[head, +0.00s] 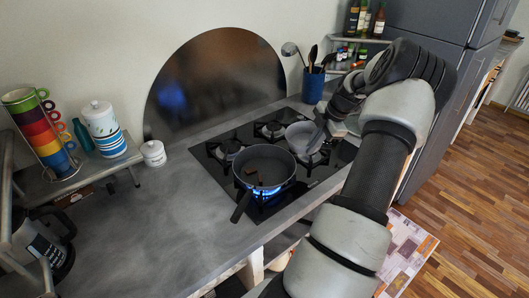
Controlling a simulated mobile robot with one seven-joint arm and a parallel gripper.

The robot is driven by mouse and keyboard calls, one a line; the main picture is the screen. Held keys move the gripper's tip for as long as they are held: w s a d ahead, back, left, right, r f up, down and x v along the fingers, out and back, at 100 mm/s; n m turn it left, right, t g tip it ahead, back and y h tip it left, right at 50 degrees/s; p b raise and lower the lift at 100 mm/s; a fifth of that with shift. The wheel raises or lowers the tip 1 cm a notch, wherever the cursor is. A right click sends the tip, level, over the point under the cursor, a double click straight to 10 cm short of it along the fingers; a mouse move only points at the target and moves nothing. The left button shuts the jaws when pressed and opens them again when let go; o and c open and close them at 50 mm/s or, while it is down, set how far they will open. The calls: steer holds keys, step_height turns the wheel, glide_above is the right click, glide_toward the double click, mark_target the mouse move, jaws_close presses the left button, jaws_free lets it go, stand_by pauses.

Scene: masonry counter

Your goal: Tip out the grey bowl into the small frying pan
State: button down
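A small dark frying pan (279,163) sits on the front left burner of the hob, its black handle (241,206) pointing to the front left. A small brown piece (259,178) shows inside it, and a blue flame shows below it. A light grey bowl (300,133) is above the right part of the hob, behind and right of the pan. My gripper (319,137) is at the bowl's right side. The fingers are dark, small and partly hidden by my arm, so whether they grip the rim is unclear. The bowl's contents are not clear.
A blue utensil pot (313,86) stands behind the bowl. A bottle shelf (361,40) is at the back. At left are stacked cups (45,140), a striped canister (104,130), a small white jar (153,153) and a kettle (40,250). The counter (150,225) left of the hob is clear.

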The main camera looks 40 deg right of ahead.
steer(key=shift+s+d+f+y, duration=0.1)
steer(key=shift+d+f+y, duration=0.25)
steer(key=shift+d+y, duration=0.25)
